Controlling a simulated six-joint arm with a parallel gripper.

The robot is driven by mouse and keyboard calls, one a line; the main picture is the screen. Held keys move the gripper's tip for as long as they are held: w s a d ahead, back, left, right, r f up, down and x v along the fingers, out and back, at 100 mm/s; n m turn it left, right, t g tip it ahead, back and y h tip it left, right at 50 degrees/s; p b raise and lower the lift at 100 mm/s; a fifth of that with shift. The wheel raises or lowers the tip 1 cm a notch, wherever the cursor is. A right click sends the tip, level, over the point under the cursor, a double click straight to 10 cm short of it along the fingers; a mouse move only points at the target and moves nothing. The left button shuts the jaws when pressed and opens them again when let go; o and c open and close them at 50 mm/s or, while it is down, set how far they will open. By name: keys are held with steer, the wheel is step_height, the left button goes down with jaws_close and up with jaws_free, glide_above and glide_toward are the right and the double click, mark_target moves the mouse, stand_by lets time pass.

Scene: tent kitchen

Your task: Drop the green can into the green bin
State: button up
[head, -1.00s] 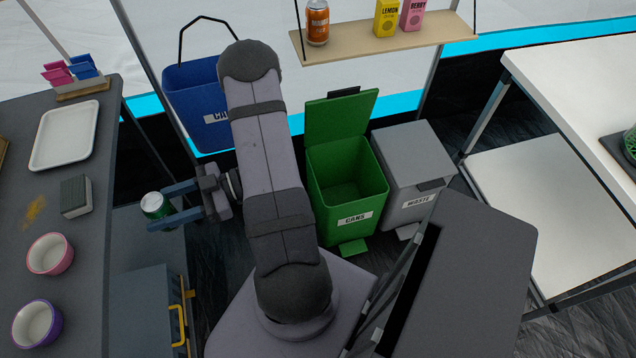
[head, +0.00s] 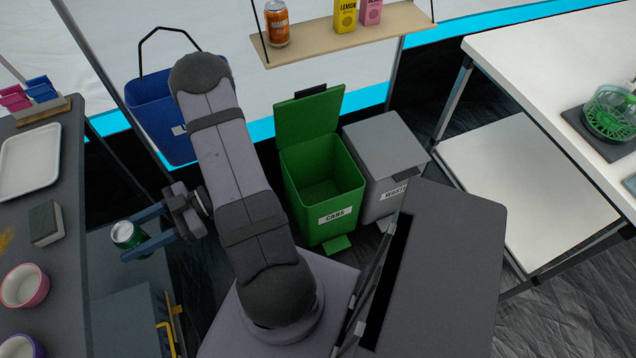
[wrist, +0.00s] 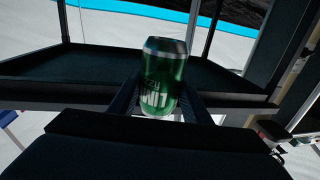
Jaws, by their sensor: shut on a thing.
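My gripper (head: 143,233) is shut on the green can (head: 124,235), left of my arm in the head view. The green bin (head: 331,199), labelled CANS, stands on the floor to the right of my arm. Its lid (head: 308,118) is raised and its inside looks empty. The can is well to the left of the bin, with my arm between them.
A grey bin (head: 384,160) labelled as waste stands right beside the green bin. A blue bucket (head: 152,117) hangs behind my arm. A shelf (head: 350,33) with an orange can and cartons is above the bins. A grey counter (head: 62,280) lies left, a white table (head: 560,55) right.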

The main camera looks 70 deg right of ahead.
stand_by(0.3)
steer(key=s+d+f+m+t+h+b, duration=0.25)
steer(key=d+f+h+b, duration=0.2)
steer(key=d, duration=0.45)
steer(key=s+d+f+m+t+h+b, duration=0.25)
steer(key=d+f+b, duration=0.35)
steer(key=d, duration=0.3)
steer(key=s+d+f+m+t+h+b, duration=0.25)
steer(key=d+f+m+h+b, duration=0.2)
steer(key=d, duration=0.45)
steer(key=s+d+f+m+g+h+b, duration=0.1)
steer(key=s+d+m+h+b, duration=0.15)
steer(key=s+d+h, duration=0.45)
steer(key=s+d+m+g+h+b, duration=0.1)
steer(key=s+d+m+h, duration=0.15)
steer(key=d, duration=0.75)
steer(key=s+d+f+m+g+h+b, duration=0.15)
steer(key=s+d+m+h, duration=0.3)
steer(key=d, duration=0.45)
steer(key=shift+n, duration=0.5)
steer(key=shift+s+f+b, duration=0.2)
steer(key=shift+f+b, duration=1.25)
steer(key=shift+b, duration=0.05)
steer(key=shift+s+f+b, duration=0.2)
steer(key=shift+f+b, duration=1.25)
steer(key=o, duration=1.1)
steer(key=shift+s+a, duration=0.1)
